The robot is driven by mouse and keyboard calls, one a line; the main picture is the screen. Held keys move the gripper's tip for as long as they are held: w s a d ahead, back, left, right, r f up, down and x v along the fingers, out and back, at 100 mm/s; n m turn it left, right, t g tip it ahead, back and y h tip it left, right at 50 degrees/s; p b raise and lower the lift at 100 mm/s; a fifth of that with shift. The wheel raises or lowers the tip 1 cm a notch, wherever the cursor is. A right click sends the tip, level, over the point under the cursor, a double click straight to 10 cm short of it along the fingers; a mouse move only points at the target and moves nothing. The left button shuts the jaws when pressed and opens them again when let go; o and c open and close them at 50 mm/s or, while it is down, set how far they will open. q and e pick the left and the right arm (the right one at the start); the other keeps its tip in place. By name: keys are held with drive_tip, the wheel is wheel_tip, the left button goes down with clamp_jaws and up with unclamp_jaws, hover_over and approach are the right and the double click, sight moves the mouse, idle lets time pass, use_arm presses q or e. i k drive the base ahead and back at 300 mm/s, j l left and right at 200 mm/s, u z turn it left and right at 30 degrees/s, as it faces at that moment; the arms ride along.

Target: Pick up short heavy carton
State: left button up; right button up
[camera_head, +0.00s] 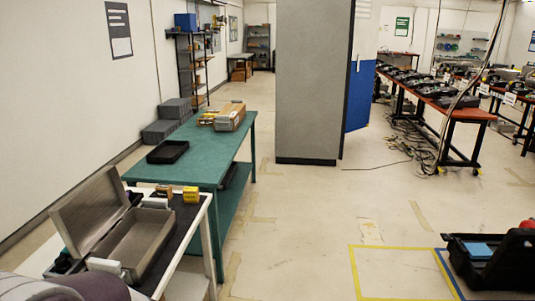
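A brown carton (229,118) stands near the far end of the green table (205,150), with smaller yellowish items beside it on its left. A small yellow box (191,194) and a small brown box (163,191) sit on the dark top of the nearer white-framed table (182,240). I cannot tell which of these is the short heavy carton. Neither of my grippers can be made out in the head view.
An open grey metal case (130,248) lies on the near table. A black tray (167,151) lies on the green table. An open black case (495,262) lies at lower right beside yellow floor tape. Central floor is clear.

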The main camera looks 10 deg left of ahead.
sight(163, 192)
drive_tip(key=i, duration=2)
